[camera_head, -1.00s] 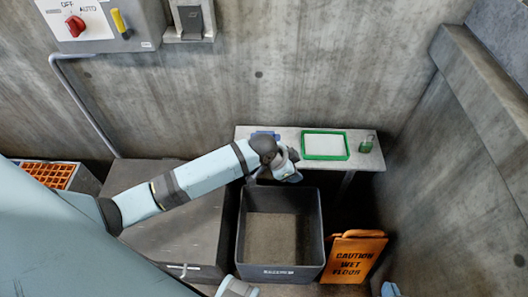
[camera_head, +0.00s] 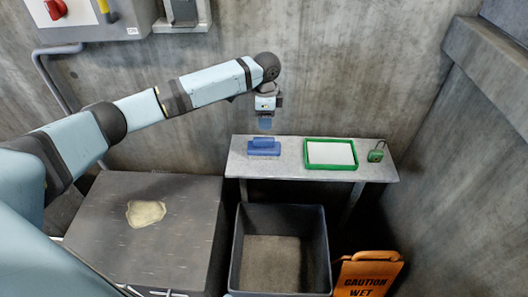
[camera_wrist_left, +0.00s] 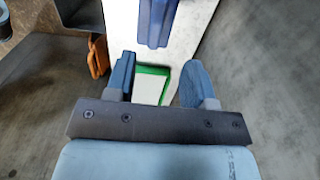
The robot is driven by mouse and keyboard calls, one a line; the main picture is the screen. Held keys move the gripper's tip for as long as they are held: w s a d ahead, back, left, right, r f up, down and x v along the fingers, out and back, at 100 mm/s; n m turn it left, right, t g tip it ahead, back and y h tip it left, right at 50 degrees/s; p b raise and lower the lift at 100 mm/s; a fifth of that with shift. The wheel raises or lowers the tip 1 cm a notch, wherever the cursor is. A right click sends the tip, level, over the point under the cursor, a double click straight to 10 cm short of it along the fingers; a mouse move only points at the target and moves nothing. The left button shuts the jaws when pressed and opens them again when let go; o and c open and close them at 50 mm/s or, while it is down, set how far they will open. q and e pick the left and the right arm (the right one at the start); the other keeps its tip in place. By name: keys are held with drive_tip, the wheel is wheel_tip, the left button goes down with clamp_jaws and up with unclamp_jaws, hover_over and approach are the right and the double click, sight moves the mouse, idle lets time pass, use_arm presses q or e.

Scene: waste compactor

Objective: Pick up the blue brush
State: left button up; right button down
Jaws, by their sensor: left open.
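The blue brush (camera_head: 264,146) lies at the left end of the narrow grey table (camera_head: 235,165). In the left wrist view the blue brush (camera_wrist_left: 154,22) shows at the top edge, partly cut off by the frame. My left gripper (camera_head: 265,123) points down and hangs above the brush in the head view, apart from it. In the left wrist view its two blue fingers (camera_wrist_left: 160,80) are spread with nothing between them. My right gripper does not show.
A green-rimmed white tray (camera_head: 330,153) and a green padlock-like item (camera_head: 376,152) share the table. A dark open bin (camera_head: 280,205) stands in front, with an orange caution sign (camera_head: 368,273) beside it. A concrete wall rises behind the table.

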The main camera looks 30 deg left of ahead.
sight(264, 138)
use_arm(q)
wheel_tip(264, 138, down, 3)
drive_tip(key=shift+f, duration=0.15)
drive_tip(key=f, duration=0.1)
drive_tip(key=f+b, duration=0.1)
drive_tip(key=f, duration=0.1)
drive_tip(key=f+b, duration=0.1)
drive_tip(key=shift+s+a+f, duration=0.1)
drive_tip(key=shift+s+f, duration=0.2)
drive_tip(key=shift+s, duration=0.05)
drive_tip(key=shift+f, duration=0.35)
clamp_jaws()
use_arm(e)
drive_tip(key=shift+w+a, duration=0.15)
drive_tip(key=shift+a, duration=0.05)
use_arm(q)
drive_tip(key=shift+r, duration=0.15)
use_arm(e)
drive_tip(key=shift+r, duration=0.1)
use_arm(q)
wheel_tip(264, 138, up, 20)
drive_tip(key=p, duration=0.4)
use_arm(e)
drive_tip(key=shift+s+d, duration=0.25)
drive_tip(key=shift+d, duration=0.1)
